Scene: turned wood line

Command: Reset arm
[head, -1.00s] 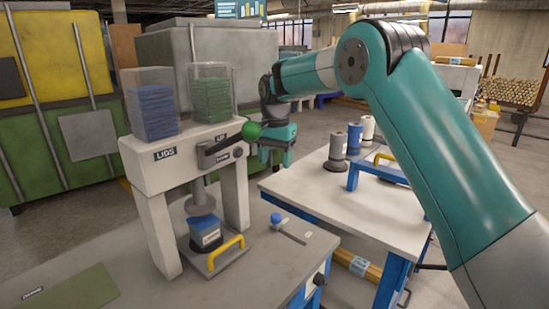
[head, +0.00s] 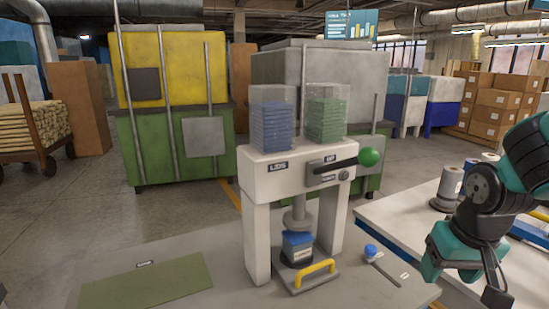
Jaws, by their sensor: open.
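My gripper (head: 472,272) is at the lower right, empty and open, apart from the lid press and above the edge of the white table. The lid press (head: 258,180) stands on the grey bench, with a "LIDS" label on its front. Its black lever ends in a green ball knob (head: 369,157), pointing right beside an "UP" label. Under the plunger, a small dark jar with a blue lid (head: 297,247) sits on a plate with a yellow handle (head: 316,271). Clear bins on top hold blue lids (head: 272,124) and green lids (head: 325,118).
A small blue-topped item (head: 371,250) lies on the bench right of the press. A green mat (head: 150,281) lies at left. The white table (head: 400,212) at right carries spools (head: 450,184). Large green and grey machines stand behind.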

